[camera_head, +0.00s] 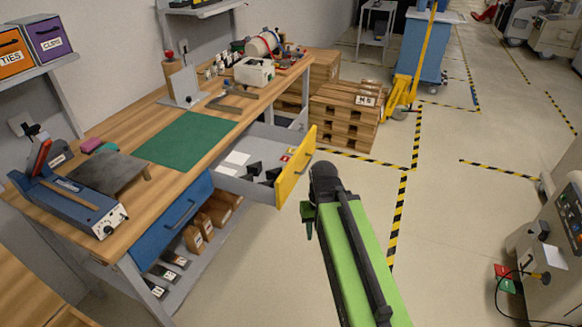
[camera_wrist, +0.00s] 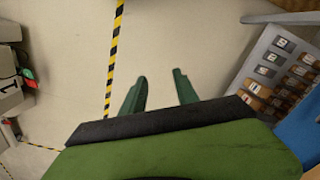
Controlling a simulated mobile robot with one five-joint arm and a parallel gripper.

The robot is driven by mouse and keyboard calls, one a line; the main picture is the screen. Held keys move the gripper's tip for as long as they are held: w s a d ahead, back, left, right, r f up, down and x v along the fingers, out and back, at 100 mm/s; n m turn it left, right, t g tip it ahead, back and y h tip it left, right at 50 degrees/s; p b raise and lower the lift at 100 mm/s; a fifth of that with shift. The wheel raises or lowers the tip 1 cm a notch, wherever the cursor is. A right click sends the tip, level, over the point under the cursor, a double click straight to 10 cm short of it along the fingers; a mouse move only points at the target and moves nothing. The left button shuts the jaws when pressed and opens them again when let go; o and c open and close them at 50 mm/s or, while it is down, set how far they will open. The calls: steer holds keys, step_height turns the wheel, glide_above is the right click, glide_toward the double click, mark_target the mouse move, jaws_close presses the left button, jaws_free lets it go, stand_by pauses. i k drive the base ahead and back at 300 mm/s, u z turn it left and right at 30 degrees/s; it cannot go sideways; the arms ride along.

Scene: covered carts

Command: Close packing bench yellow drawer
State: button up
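The packing bench (camera_head: 150,196) has a wooden top and stands on the left in the head view. The yellow front is not seen there.
A blue drawer (camera_head: 172,217) beside it is shut. Brown boxes (camera_head: 207,222) stand on the lower shelf. Stacked pallets (camera_head: 345,116) and a yellow pallet jack (camera_head: 400,97) are behind. A machine (camera_head: 552,245) stands at right. The floor (camera_head: 455,215) between is clear.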

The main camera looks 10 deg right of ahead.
mark_target(267, 143)
steer(key=z, duration=0.05)
steer(key=k, duration=1.3)
steer(key=u, duration=0.3)
steer(key=i, duration=0.85)
steer(key=u, duration=0.7)
steer(key=i, duration=0.95)
